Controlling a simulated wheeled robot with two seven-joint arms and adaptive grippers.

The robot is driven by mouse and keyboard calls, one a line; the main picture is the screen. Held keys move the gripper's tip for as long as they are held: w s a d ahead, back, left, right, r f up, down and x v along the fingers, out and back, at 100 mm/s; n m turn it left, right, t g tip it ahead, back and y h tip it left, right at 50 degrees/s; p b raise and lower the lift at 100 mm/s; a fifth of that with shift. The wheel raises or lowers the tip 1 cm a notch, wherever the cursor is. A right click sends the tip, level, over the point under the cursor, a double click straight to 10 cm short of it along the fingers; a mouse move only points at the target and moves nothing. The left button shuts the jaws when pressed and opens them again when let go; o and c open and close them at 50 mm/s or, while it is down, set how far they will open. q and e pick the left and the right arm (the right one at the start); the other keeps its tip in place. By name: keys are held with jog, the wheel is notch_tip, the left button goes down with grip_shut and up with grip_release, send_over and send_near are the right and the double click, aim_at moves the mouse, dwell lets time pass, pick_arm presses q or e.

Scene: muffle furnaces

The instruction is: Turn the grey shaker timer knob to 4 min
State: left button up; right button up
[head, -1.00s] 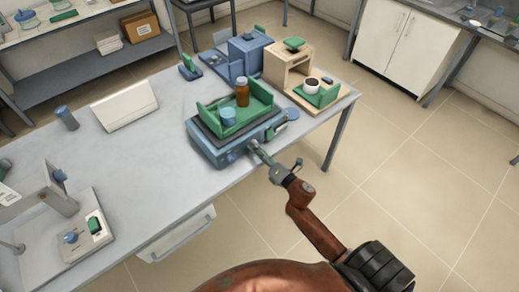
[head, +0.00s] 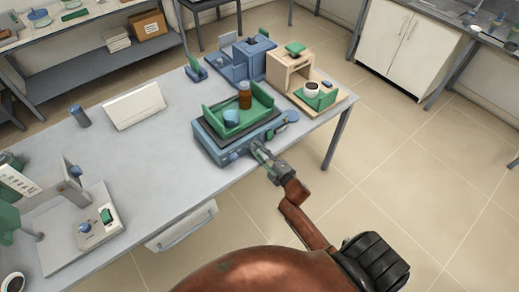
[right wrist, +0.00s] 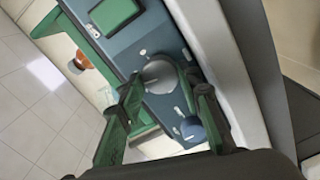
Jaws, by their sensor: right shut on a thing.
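The shaker (head: 208,146) is a blue box with a green tray (head: 222,131) on top, near the table's front edge. In the right wrist view, its blue front panel (right wrist: 130,48) carries a round grey knob (right wrist: 160,74), a blue knob (right wrist: 193,130) below it and a green display (right wrist: 115,14). My right gripper (head: 258,152) is at the right part of the shaker's front. In the right wrist view, its green fingers (right wrist: 162,84) are shut on the grey knob, one on each side. The timer setting is too small to read. My left gripper is not in view.
A brown bottle (head: 245,95) and a blue cup (head: 231,117) stand in the tray. A wooden stand (head: 285,72) and a blue device (head: 253,60) are behind. The table between is clear.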

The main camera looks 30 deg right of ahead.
jog(key=shift+m+p, duration=0.7)
jog(key=shift+m, duration=0.5)
jog(key=shift+f, duration=0.1)
jog(key=o, duration=1.2)
jog(key=shift+c, duration=0.2)
jog(key=shift+s, duration=0.15)
jog(key=s+d, duration=0.1)
jog(key=s, duration=1)
jog(key=shift+s, duration=0.35)
